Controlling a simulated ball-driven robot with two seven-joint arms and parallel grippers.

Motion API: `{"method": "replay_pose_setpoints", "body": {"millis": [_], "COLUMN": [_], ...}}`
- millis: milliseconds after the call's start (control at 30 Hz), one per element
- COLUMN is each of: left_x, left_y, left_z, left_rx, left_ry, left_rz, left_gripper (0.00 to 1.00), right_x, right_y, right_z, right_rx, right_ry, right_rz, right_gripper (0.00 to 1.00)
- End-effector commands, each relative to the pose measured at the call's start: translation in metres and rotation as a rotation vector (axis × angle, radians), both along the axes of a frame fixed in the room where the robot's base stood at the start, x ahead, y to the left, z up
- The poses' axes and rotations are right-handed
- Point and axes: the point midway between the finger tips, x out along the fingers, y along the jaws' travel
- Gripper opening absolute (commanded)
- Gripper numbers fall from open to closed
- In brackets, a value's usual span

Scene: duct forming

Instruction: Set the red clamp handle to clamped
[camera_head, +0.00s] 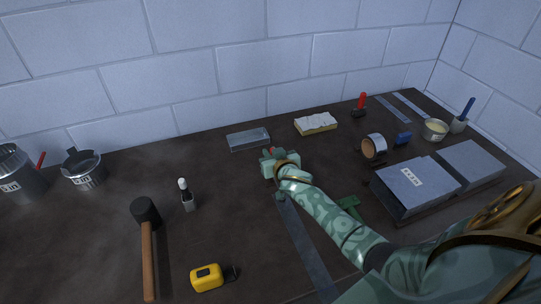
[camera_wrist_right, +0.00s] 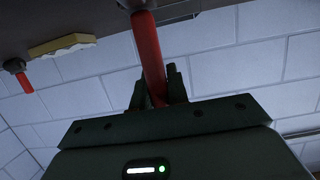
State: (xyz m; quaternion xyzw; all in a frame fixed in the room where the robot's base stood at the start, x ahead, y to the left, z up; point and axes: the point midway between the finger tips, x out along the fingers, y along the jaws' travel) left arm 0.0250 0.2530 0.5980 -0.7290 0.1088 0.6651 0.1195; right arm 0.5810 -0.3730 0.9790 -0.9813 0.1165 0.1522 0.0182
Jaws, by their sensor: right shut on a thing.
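My right gripper (camera_head: 272,161) is low over the middle of the bench, beside a flat grey metal block. It is shut on a red handle (camera_head: 270,150), mostly hidden by the gripper in the head view. In the right wrist view the red handle (camera_wrist_right: 148,48) runs as a long bar between the two fingers (camera_wrist_right: 157,86), up to a dark and metal base (camera_wrist_right: 165,10). A second red handle (camera_head: 361,101) stands upright on a dark base at the back right, and it also shows at the left of the wrist view (camera_wrist_right: 24,82). My left gripper is not in view.
The grey metal block (camera_head: 248,140) and a yellow-white sponge-like block (camera_head: 316,124) lie behind my gripper. Grey boxes (camera_head: 418,185) and a tape roll (camera_head: 374,146) are at right. A mallet (camera_head: 148,240) and yellow tape measure (camera_head: 207,278) lie at front left.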

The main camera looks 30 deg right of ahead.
Motion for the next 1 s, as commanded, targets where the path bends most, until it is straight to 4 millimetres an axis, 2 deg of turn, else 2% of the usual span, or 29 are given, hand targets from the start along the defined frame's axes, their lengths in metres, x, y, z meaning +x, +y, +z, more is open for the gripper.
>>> {"method": "replay_pose_setpoints", "body": {"millis": [367,400,433,467,767,867,1000], "left_x": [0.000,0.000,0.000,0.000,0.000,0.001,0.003], "left_y": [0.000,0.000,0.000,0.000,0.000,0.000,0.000], "left_z": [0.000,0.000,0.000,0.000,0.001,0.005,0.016], "left_rx": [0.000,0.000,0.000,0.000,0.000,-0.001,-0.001], "left_ry": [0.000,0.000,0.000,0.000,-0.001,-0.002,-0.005], "left_rz": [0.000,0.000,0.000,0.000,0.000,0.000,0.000], "left_gripper": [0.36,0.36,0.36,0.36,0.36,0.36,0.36], "right_x": [0.000,0.000,0.000,0.000,-0.002,-0.011,-0.039], "right_y": [0.000,0.000,0.000,0.000,0.001,0.003,0.010], "right_z": [0.001,0.001,0.001,0.001,0.002,0.005,0.015], "right_rx": [0.000,0.000,-0.001,-0.001,-0.001,0.000,0.002], "right_ry": [-0.005,-0.005,-0.005,-0.005,-0.004,-0.003,-0.003], "right_rz": [0.000,0.000,0.000,0.000,0.000,0.001,0.001], "right_gripper": [0.00,0.27,0.36,0.38,0.38,0.38,0.38]}}
